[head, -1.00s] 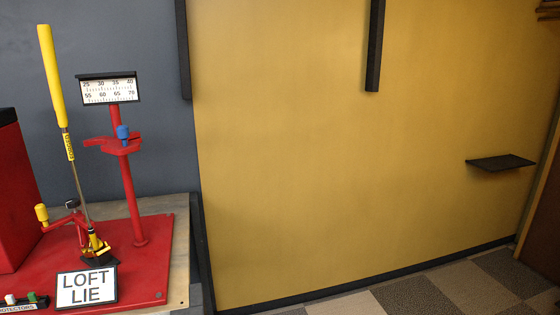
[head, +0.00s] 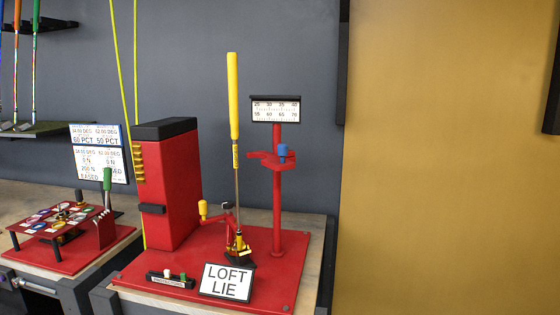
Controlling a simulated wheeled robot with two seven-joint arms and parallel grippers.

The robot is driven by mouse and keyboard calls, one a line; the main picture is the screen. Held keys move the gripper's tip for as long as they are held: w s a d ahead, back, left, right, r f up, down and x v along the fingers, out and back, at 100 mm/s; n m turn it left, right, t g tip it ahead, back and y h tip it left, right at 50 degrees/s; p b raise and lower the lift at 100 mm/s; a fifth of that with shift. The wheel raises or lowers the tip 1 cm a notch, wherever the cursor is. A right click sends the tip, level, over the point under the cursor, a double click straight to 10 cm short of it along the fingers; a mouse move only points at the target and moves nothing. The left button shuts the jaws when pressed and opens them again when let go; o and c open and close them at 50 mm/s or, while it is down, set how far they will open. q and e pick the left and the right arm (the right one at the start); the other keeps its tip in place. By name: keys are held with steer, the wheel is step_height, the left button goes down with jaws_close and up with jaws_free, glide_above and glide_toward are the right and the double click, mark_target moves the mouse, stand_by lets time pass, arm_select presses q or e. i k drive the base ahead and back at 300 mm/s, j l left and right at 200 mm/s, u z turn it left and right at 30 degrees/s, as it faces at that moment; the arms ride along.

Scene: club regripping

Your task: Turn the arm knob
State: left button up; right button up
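A red loft/lie machine stands on a red base plate (head: 185,265) on the bench. Its post (head: 277,215) carries a red arm (head: 262,156) with a blue knob (head: 283,151) below a scale board (head: 276,109). Lower down, a yellow knob (head: 203,209) and a small black knob (head: 227,205) sit by a red linkage. I cannot tell which of these is the arm knob. A club with a yellow grip (head: 233,95) stands nearly upright, its head in the yellow clamp (head: 238,246). Neither of my grippers is in view.
A "LOFT LIE" sign (head: 227,282) and a small black tray (head: 172,279) stand at the base plate's front edge. A tall red box (head: 170,190) rises behind left. A second red station (head: 60,225) is further left. The floor is out of view.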

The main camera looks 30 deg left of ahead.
mark_target(226, 205)
steer(key=u, duration=1.35)
steer(key=i+l+z, duration=0.2)
steer(key=l+z, duration=0.25)
steer(key=i+l+z, duration=0.2)
steer(key=l+z, duration=0.15)
steer(key=z, duration=0.15)
steer(key=i+l+z, duration=0.25)
steer(key=z, duration=0.2)
steer(key=i+l+z, duration=0.1)
steer(key=i+z, duration=0.25)
steer(key=z, duration=0.15)
steer(key=i+l+u, duration=0.25)
steer(key=i, duration=0.3)
steer(key=i+u, duration=0.2)
steer(key=u, duration=0.3)
steer(key=i+u, duration=0.15)
steer(key=u, duration=0.35)
